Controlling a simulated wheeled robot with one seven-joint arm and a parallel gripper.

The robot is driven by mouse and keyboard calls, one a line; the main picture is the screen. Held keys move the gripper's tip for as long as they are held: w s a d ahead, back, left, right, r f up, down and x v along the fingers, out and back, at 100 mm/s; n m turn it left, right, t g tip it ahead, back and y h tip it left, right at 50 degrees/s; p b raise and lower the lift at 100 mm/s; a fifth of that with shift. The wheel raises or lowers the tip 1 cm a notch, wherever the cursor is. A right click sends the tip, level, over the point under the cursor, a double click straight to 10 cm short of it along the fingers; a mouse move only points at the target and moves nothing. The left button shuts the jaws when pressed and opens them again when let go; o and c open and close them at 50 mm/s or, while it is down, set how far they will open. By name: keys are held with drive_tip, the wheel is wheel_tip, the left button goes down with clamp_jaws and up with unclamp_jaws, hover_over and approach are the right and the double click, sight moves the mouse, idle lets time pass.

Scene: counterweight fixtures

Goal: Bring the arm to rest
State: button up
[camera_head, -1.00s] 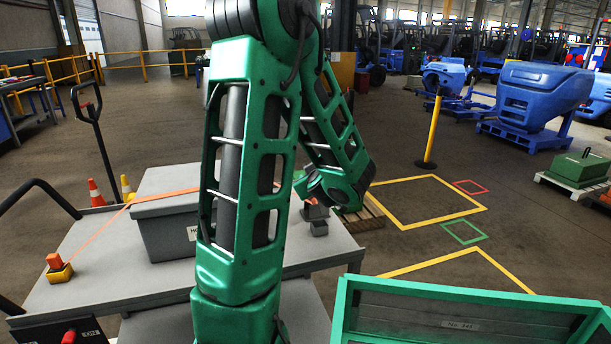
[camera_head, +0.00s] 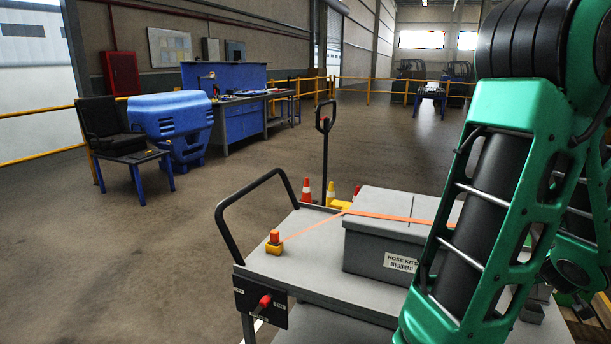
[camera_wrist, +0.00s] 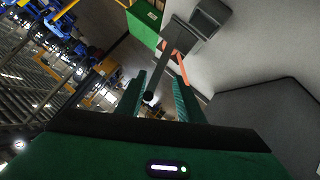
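My green arm fills the right side of the head view, in front of the cart. My gripper's end is hidden or out of frame there. In the wrist view my gripper (camera_wrist: 160,88) shows two green fingers standing apart. I see nothing clearly held between them; a small dark round shape shows in the gap, and I cannot tell what it is.
A grey cart (camera_head: 305,232) with a black handle carries a grey hose-kit box (camera_head: 376,250), an orange strap (camera_head: 385,216) and an orange-yellow block (camera_head: 274,243). Cones (camera_head: 306,190) and a pallet-jack handle (camera_head: 325,125) stand behind. Open floor (camera_head: 120,270) lies left.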

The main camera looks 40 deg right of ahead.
drive_tip(key=w+a+f+y, duration=0.2)
drive_tip(key=w+a, duration=0.2)
drive_tip(key=a, duration=0.1)
drive_tip(key=w+a+f+y, duration=0.3)
drive_tip(key=w+a, duration=0.1)
drive_tip(key=a, duration=0.2)
drive_tip(key=w+a+f+g+y, duration=0.1)
drive_tip(key=w+a+f+y, duration=0.1)
drive_tip(key=a, duration=0.4)
drive_tip(key=shift+w+f+m+y, duration=0.15)
drive_tip(key=shift+w+y, duration=0.15)
drive_tip(key=shift+w, duration=0.25)
drive_tip(key=shift+w+f+m+y, duration=0.15)
drive_tip(key=shift+w+y, duration=0.15)
drive_tip(key=shift+w, duration=0.25)
drive_tip(key=w+a+r+n+y, duration=0.1)
drive_tip(key=a+r, duration=0.2)
drive_tip(key=a, duration=0.5)
drive_tip(key=w+a+r+y, duration=0.1)
drive_tip(key=w+a+r, duration=0.1)
drive_tip(key=a, duration=0.6)
drive_tip(key=w+a+r+n+g+y, duration=0.1)
drive_tip(key=a+r, duration=0.3)
drive_tip(key=a, duration=0.5)
drive_tip(key=shift+w+n+y, duration=0.3)
drive_tip(key=shift+w, duration=0.4)
drive_tip(key=shift+w+f, duration=0.25)
drive_tip(key=shift+w, duration=0.4)
drive_tip(key=shift+c, duration=0.3)
